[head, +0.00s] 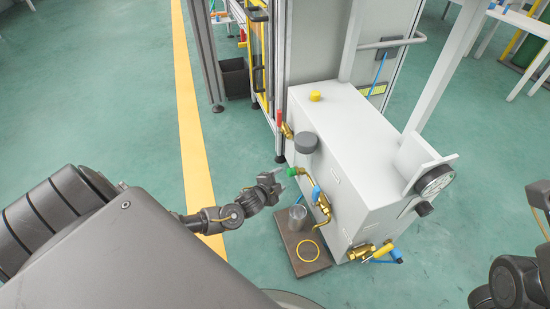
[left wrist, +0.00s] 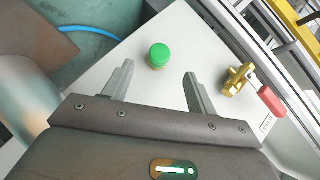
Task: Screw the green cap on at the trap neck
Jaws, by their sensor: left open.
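The green cap (head: 292,171) sits at the side of the grey cabinet, near a brass pipe (head: 308,180). In the left wrist view the green cap (left wrist: 159,54) is seen with a little brass under it, probably the trap neck. How far it is threaded cannot be seen. My left gripper (head: 280,176) is open just left of the cap. In the left wrist view the cap lies just beyond and between the fingertips of my left gripper (left wrist: 159,72), and they do not appear to touch it. My right gripper is not in view.
A red-handled brass valve (left wrist: 240,80) is right of the cap. A brown plate (head: 310,266) with a metal cup (head: 298,217) and yellow ring (head: 308,251) lies below.

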